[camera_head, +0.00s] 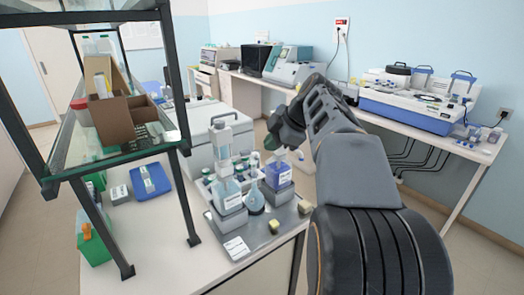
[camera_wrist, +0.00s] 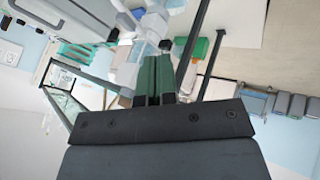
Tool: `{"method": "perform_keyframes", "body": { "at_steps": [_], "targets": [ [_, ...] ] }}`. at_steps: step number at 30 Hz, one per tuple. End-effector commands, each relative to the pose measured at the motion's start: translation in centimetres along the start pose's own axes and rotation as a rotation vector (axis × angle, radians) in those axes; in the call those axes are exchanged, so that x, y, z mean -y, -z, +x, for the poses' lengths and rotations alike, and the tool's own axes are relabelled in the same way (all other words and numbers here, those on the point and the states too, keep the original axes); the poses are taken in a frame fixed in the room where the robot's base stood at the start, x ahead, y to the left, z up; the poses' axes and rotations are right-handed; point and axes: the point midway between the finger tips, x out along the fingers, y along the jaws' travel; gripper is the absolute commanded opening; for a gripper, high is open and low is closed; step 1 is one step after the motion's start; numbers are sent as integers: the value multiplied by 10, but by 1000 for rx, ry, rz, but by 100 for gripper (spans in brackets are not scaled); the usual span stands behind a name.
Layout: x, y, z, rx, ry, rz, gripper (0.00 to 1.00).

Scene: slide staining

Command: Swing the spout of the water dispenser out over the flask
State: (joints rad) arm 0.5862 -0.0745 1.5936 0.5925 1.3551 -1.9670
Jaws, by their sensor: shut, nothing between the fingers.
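A dispenser bottle (camera_head: 228,190) with a tall white pump head and pale liquid stands on a grey tray (camera_head: 255,235). Another bottle (camera_head: 278,176) with blue liquid and a label stands to its right. I cannot read which holds water.
A glass shelf (camera_head: 70,150) on a black frame stands at the left, holding a cardboard box (camera_head: 118,115). A white box-shaped device (camera_head: 205,130) stands behind the bottles. Green-capped small bottles are close by. A side bench (camera_head: 425,125) runs along the wall at right.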

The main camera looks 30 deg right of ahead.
Motion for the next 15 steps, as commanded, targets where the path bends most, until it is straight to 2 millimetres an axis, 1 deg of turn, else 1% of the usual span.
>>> {"method": "perform_keyframes", "body": {
  "at_steps": [9,15],
  "targets": [
    [0,2,58,-2,5,-2,0],
    [-2,2,91,-1,4,-1,0]
  ]
}}
